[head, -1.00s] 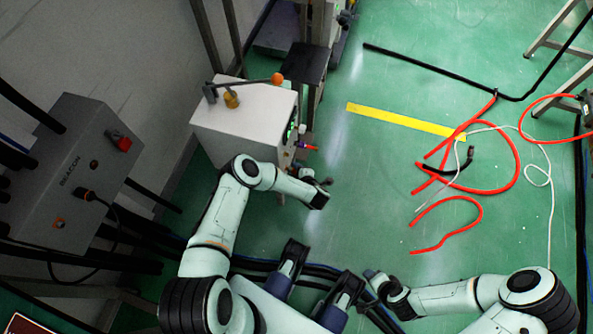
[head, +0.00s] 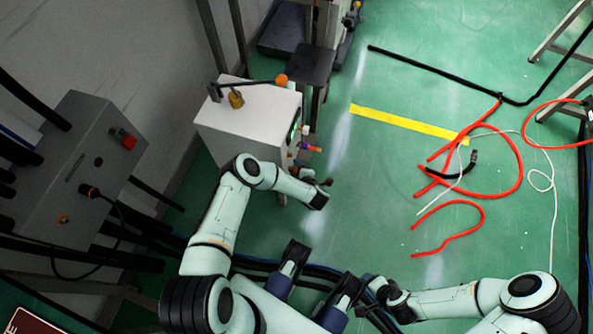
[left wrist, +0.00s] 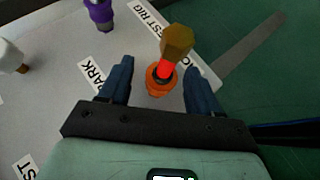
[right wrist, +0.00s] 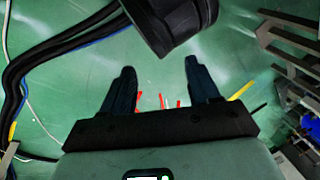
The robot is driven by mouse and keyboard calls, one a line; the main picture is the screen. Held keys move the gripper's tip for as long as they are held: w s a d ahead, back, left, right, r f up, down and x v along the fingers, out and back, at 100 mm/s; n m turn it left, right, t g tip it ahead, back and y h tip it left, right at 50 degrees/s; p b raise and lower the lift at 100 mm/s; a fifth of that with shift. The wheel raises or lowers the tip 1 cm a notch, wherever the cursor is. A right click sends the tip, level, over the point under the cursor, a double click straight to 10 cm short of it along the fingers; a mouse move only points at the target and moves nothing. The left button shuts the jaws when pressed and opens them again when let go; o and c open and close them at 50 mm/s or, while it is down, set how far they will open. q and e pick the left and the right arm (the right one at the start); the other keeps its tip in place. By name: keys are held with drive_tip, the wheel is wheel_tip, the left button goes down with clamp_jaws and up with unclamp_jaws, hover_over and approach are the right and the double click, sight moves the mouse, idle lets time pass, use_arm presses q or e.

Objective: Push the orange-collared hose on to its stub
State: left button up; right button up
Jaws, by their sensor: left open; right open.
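In the left wrist view an orange collar (left wrist: 158,80) sits by the grey panel (left wrist: 60,110), with a short red length and a brass hexagonal end (left wrist: 177,42) rising from it. Whether the orange part is seated on a stub cannot be told. My left gripper (left wrist: 157,70) is open, its fingers to either side of the orange collar in the picture, with no contact visible. In the head view my left gripper (head: 323,191) is beside the white cabinet (head: 250,125). My right gripper (right wrist: 162,75) is open and empty above the floor.
A purple collar (left wrist: 98,12) and a white fitting (left wrist: 10,55) also stand on the panel, near printed labels. A grey control box (head: 85,175) is at left. Red hoses (head: 480,175) and black bars lie on the green floor to the right. Open floor lies between.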

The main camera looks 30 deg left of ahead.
use_arm(q)
drive_tip(key=p+v, duration=0.4)
drive_tip(key=v, duration=0.9)
drive_tip(key=shift+r, duration=0.2)
use_arm(e)
drive_tip(key=s+a+r+g+y, duration=0.1)
drive_tip(key=s+a+r+g, duration=0.1)
drive_tip(key=s+r, duration=0.3)
drive_tip(key=shift+s+a, duration=0.6)
drive_tip(key=shift+s, duration=0.4)
use_arm(q)
drive_tip(key=shift+s, duration=0.1)
drive_tip(key=s+d+m+h, duration=0.55)
drive_tip(key=m+h, duration=0.35)
drive_tip(key=m, duration=0.3)
drive_tip(key=s+r+m+g+h, duration=0.2)
drive_tip(key=s+m+g, duration=0.15)
drive_tip(key=s, duration=0.65)
drive_tip(key=s+r+m+g+h, duration=0.2)
drive_tip(key=s+m+g, duration=0.15)
drive_tip(key=s, duration=0.65)
wheel_tip(320, 180, up, 12)
drive_tip(key=w+p, duration=0.1)
drive_tip(key=p, duration=1.2)
drive_tip(key=shift+w, duration=0.25)
use_arm(e)
wheel_tip(320, 180, up, 12)
drive_tip(key=g, duration=0.1)
drive_tip(key=shift+w+r+n, duration=0.25)
drive_tip(key=shift+w+n, duration=0.05)
